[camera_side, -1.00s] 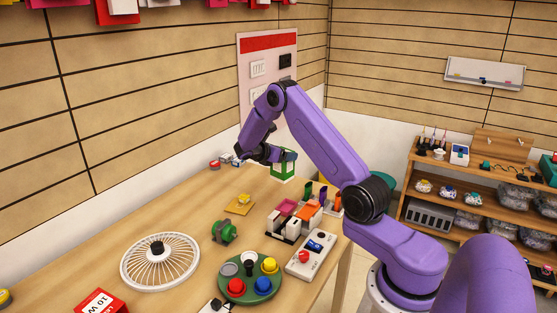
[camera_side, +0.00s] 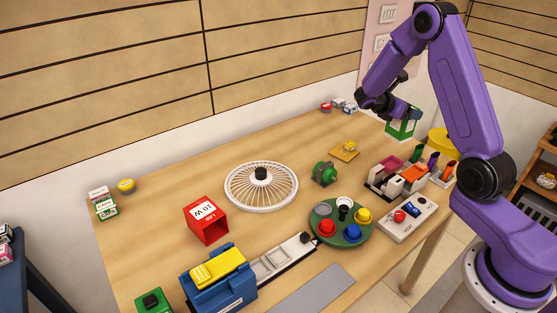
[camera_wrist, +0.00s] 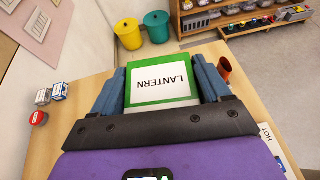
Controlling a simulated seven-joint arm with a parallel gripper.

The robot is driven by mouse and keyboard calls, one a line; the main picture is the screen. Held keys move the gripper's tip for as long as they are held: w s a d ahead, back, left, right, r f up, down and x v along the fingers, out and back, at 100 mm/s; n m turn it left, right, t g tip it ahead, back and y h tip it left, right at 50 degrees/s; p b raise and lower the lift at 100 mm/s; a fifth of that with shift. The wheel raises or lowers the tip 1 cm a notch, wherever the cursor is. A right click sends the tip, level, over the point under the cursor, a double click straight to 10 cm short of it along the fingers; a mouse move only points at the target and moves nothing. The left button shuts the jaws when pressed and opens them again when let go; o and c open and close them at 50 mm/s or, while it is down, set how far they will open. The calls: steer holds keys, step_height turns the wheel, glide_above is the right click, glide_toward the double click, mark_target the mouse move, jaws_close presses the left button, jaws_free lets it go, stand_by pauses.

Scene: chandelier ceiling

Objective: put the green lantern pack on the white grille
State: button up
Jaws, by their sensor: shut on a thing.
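The green lantern pack (camera_side: 401,127), a green box with a white label, is at the far right end of the table. In the wrist view the lantern pack (camera_wrist: 161,84) sits between the blue fingers of my gripper (camera_wrist: 160,72), its label reading LANTERN upside down. My gripper (camera_side: 399,112) is shut on the pack in the side view. I cannot tell whether the pack's base touches the table. The white grille (camera_side: 284,202), a round spoked disc with a dark centre knob, lies flat mid-table, left of the pack, with nothing else on it.
An organiser (camera_side: 386,181) stands near the right edge.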

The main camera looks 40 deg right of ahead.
steer(key=w+a+r+n+t+y, duration=0.25)
steer(key=a+n+t, duration=0.3)
steer(key=a, duration=1.35)
steer(key=w+a+r+n+t+y, duration=0.1)
steer(key=w+a+r+n+t, duration=0.4)
steer(key=a, duration=1.3)
steer(key=w+a+f, duration=0.2)
steer(key=w+f, duration=1)
steer(key=f, duration=0.2)
steer(key=shift+w+a+t, duration=0.3)
steer(key=shift+a+t, duration=0.05)
steer(key=shift+f, duration=0.2)
steer(key=o, duration=1.3)
steer(key=shift+f+y, duration=0.1)
steer(key=shift+y, duration=0.15)
steer(key=shift+o, duration=0.2)
